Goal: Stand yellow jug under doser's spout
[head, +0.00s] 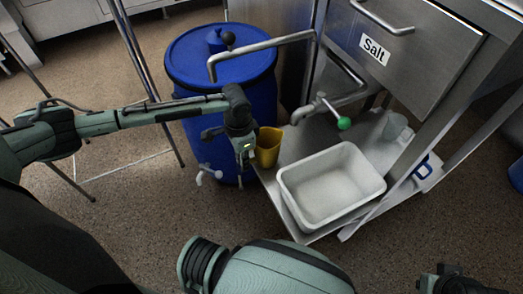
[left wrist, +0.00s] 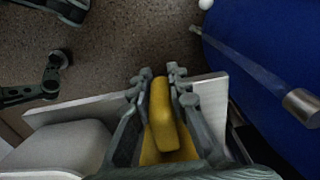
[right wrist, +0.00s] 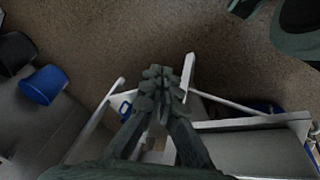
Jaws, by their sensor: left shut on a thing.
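The yellow jug (head: 267,147) is at the left edge of the low steel shelf, beside the white basin. My left gripper (head: 246,152) is shut on its handle, which shows between the fingers in the left wrist view (left wrist: 163,118). The jug looks upright; whether its base touches the shelf is hidden. A metal pipe with a green-knobbed lever (head: 343,123) projects above the shelf, to the right of the jug. Another bent metal pipe (head: 262,46) reaches over the blue barrel. My right gripper (right wrist: 160,80) has its fingers together, empty, above the floor and frame.
A white basin (head: 330,185) fills much of the low shelf (head: 309,236). A blue barrel (head: 222,75) with a white tap (head: 208,174) stands left of it. A steel drawer labelled Salt (head: 405,50) is above.

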